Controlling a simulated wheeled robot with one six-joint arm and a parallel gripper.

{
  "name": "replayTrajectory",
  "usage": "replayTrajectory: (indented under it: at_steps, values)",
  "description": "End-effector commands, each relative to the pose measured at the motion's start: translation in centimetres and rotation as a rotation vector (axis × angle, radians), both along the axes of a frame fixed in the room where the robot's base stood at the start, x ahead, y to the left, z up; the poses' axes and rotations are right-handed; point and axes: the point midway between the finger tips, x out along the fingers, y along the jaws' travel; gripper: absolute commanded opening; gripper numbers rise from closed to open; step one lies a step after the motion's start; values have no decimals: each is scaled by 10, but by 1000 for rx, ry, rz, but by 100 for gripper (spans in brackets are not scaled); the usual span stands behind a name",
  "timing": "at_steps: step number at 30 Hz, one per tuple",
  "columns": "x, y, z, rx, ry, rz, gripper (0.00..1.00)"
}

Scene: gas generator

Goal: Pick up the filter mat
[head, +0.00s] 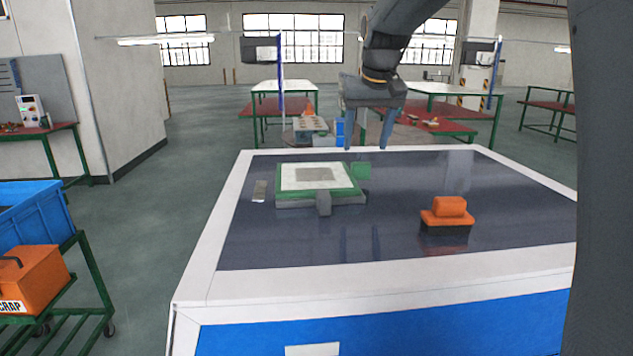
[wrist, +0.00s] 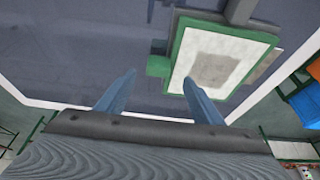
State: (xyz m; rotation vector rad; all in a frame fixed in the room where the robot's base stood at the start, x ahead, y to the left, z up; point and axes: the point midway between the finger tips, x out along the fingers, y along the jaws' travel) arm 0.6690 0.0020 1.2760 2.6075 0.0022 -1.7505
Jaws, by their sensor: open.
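What looks like the filter mat (head: 296,178) is a flat white panel with a grey patch, set in a green frame (head: 282,193) on a grey base on the table. It also shows in the wrist view (wrist: 190,58), upper right of centre. My gripper (head: 366,146) is open and empty, pointing down above the far part of the table. In the head view it is to the right of the framed panel and apart from it. In the wrist view, the right finger of my gripper (wrist: 160,78) overlaps the frame's edge in the picture.
An orange-topped block (head: 447,212) with a dark base stands on the dark tabletop (head: 330,245) at the right. A small green block (head: 361,170) adjoins the frame's right side. A small grey piece (head: 259,190) lies to its left. The tabletop's front is clear.

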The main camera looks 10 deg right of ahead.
Motion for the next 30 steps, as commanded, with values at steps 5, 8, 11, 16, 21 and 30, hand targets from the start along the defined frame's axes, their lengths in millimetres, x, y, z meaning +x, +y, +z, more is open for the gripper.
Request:
replayTrajectory:
  at_steps: [5, 8, 11, 16, 21, 30]
  values:
    - [8, -2, -8, 0, -1, -3, 61]
    - [12, -4, -18, 0, -1, -5, 61]
    - [15, -5, -25, 0, 0, -6, 61]
    - [24, -5, -43, 0, 1, -4, 61]
    - [33, -4, -62, 0, -1, -3, 61]
    - [35, -3, -68, -1, -3, -1, 61]
